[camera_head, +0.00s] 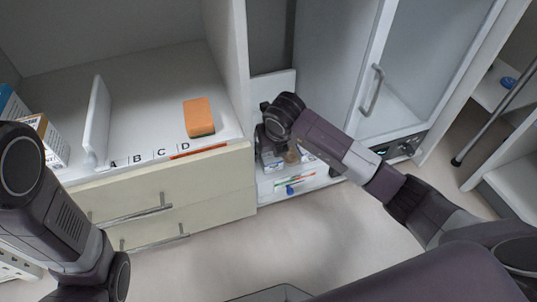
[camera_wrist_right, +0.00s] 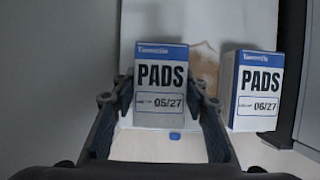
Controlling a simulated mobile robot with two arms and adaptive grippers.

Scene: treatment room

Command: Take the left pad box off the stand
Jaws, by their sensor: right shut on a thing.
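The left pad box (camera_wrist_right: 161,88), white with a blue top band and marked PADS 05/27, stands upright between the fingers of my right gripper (camera_wrist_right: 160,108). The gripper is shut on its two sides. The right pad box (camera_wrist_right: 255,90), marked PADS 06/27, stands apart to its right. In the head view, my right gripper (camera_head: 272,142) reaches down over the white stand (camera_head: 268,197), partly hiding the left pad box (camera_head: 271,162). I cannot tell whether the held box touches the stand. My left arm shows at the left edge, but its gripper is not visible.
A cream drawer unit (camera_head: 160,195) stands left of the stand, with an orange block (camera_head: 199,117) on its lettered top. A glass-door cabinet (camera_head: 378,90) is close on the right. Small coloured items (camera_head: 291,189) lie at the stand's front.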

